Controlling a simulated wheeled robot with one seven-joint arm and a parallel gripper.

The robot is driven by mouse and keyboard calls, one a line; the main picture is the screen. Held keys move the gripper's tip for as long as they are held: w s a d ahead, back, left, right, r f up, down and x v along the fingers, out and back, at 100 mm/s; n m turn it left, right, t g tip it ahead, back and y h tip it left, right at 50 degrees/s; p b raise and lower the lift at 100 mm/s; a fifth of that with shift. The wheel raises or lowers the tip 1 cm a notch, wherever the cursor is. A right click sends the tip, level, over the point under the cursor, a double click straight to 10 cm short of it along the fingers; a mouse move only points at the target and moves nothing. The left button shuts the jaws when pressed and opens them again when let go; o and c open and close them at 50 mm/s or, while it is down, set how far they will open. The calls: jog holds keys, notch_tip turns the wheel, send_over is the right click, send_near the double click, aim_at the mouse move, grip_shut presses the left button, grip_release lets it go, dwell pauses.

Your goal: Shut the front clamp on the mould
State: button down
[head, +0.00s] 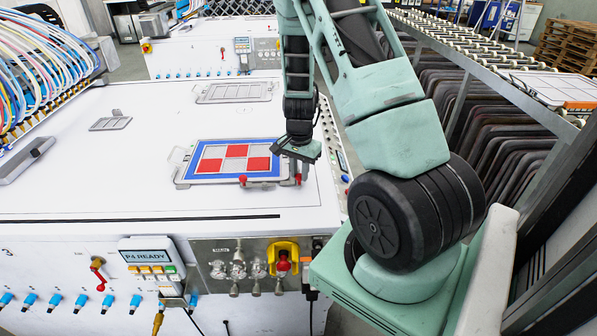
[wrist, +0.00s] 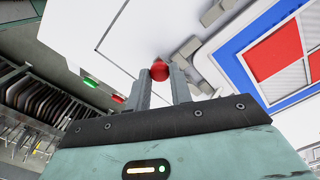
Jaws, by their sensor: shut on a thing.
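The mould (head: 205,151) is a flat plate with a grey metal frame, a blue border and red and white squares, lying on the white table. Its corner also shows in the wrist view (wrist: 238,66) at upper right. A red knob (head: 243,180) sits at its front edge. My gripper (wrist: 160,74) is shut on a red ball knob (wrist: 160,71), which sits between the fingertips. In the head view my gripper (head: 300,172) is low at the mould's right front corner, beside the frame. The lever under the held knob is mostly hidden by my fingers.
A grey tray frame (head: 233,92) and a small grey plate (head: 110,124) lie farther back on the table. A grey bar (head: 27,158) lies at left, near bundled coloured hoses (head: 40,65). Green (wrist: 91,82) and red (wrist: 118,98) buttons line the table's edge. The front table surface is clear.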

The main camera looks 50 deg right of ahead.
jog(key=d+n+b, duration=0.1)
jog(key=n, duration=0.1)
jog(key=s+d+n+b, duration=0.1)
jog(key=n, duration=0.1)
jog(key=shift+s+f+n, duration=0.1)
jog(key=shift+s+n, duration=0.1)
jog(key=shift+n, duration=0.1)
jog(key=d+n, duration=0.1)
jog(key=d+n+b, duration=0.1)
jog(key=n, duration=0.1)
jog(key=d+n, duration=0.1)
jog(key=n, duration=0.1)
jog(key=shift+s+b, duration=0.2)
jog(key=shift+b, duration=0.1)
jog(key=n, duration=0.1)
jog(key=d+n, duration=0.1)
jog(key=n, duration=0.1)
jog(key=d+n, duration=0.1)
jog(key=shift+w+n, duration=0.3)
jog(key=shift+n, duration=0.1)
jog(key=shift+w+d+n+p, duration=0.2)
jog(key=shift+d+n+p, duration=0.1)
jog(key=shift+n, duration=0.4)
jog(key=shift+w+d+n+p, duration=0.2)
jog(key=shift+d+n+p, duration=0.1)
jog(key=shift+n, duration=0.4)
jog(key=c, duration=1.3)
grip_release()
jog(key=shift+d, duration=0.1)
jog(key=shift+o, duration=0.2)
